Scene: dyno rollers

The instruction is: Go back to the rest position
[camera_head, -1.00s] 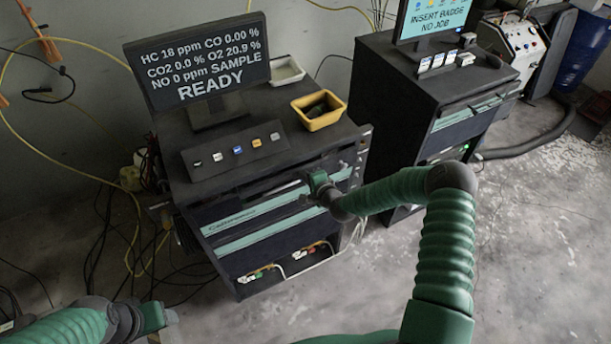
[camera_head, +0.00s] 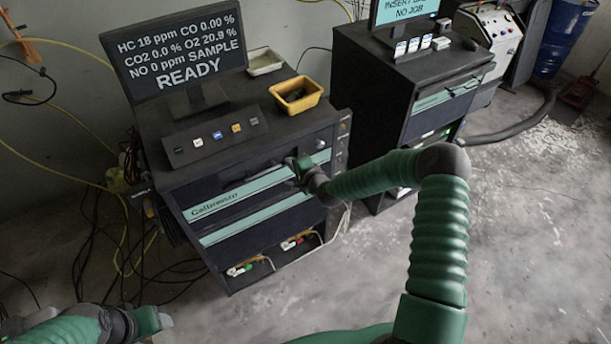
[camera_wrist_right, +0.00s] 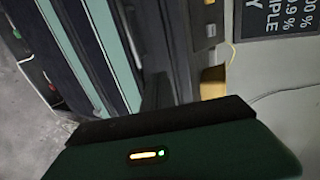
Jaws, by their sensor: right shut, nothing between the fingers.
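My right gripper (camera_head: 296,164) is in front of the upper drawers of the near dark cabinet (camera_head: 240,150), at the cabinet's right side. It is shut with nothing in it. I cannot tell whether it touches the drawer front. In the right wrist view a green gripper part with a small lit indicator fills the bottom, and the teal-striped drawer fronts (camera_wrist_right: 110,50) show close behind. My left gripper (camera_head: 160,320) is at the lower left edge, low over the floor and away from the cabinet. Its fingers are too small to tell open or shut.
A monitor reading READY (camera_head: 175,55), a button panel (camera_head: 215,138), a yellow bin (camera_head: 297,97) and a white tray (camera_head: 264,62) stand on the cabinet. A second cabinet (camera_head: 405,90) stands to the right. Cables (camera_head: 95,235) lie at left. The right floor is mostly clear.

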